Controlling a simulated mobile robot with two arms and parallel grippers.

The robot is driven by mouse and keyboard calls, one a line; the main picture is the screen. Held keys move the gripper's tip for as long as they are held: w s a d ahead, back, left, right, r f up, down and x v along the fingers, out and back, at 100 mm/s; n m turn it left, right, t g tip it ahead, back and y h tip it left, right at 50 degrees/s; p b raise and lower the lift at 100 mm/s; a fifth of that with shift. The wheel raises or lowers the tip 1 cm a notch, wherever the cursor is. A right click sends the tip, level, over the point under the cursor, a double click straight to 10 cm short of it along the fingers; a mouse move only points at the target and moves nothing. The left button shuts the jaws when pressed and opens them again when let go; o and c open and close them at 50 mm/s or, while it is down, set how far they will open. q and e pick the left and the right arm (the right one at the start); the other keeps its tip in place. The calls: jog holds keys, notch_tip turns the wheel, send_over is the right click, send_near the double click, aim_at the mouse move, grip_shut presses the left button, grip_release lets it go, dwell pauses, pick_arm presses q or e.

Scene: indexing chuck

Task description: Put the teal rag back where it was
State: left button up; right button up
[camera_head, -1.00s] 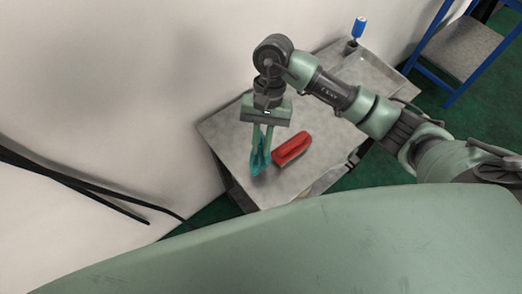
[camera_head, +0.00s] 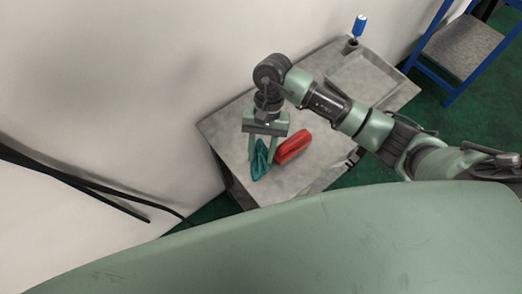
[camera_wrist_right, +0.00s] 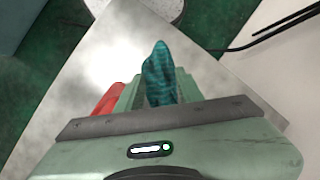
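The teal rag (camera_head: 260,161) lies as a crumpled strip on the near left part of the grey cart top (camera_head: 225,125). My right gripper (camera_head: 263,157) is above it, pointing down, with its fingers spread apart on either side of the rag. My left gripper is not in view.
A red object (camera_head: 293,147), perhaps a folded cloth, lies just right of the rag. A shallow tray (camera_head: 365,80) and a blue-handled tool (camera_head: 359,26) in a dark holder are at the back. A pale wall is on the left, a blue-framed stand (camera_head: 460,50) at the right.

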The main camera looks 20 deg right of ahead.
jog(key=shift+r, duration=0.2)
jog(key=shift+w+r, duration=0.15)
jog(key=shift+r, duration=0.1)
jog(key=b+v, duration=0.2)
jog(key=v, duration=0.9)
jog(key=shift+r, duration=0.15)
jog(key=shift+d, duration=0.1)
